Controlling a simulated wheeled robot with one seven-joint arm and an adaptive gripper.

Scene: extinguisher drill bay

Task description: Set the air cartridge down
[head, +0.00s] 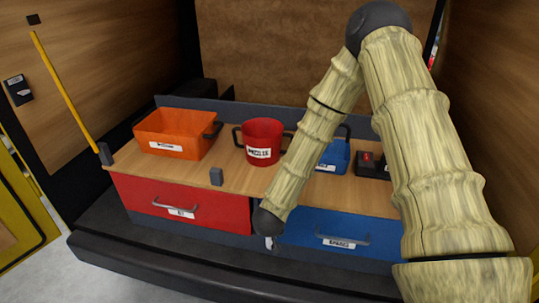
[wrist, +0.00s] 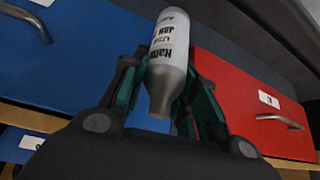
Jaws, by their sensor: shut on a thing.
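The air cartridge (wrist: 170,48) is a pale grey bottle shape with dark printed lettering and a narrow neck. In the wrist view it sits between the green and dark fingers of my gripper (wrist: 163,90), which is shut on it. It is held in front of the red drawer (head: 190,203) and the blue drawer (head: 335,238), near the gap between them. In the head view my arm hides most of the gripper. Only a small pale piece shows below the arm's end, and I cannot tell what it is.
The wooden bench top (head: 230,178) carries an orange bin (head: 178,133), a red mug-like container (head: 263,142), a blue bin (head: 335,157) partly behind my arm, a dark box (head: 373,165) and a small grey block (head: 216,176). Bare wood shows at its front left. Drawer handles stick out.

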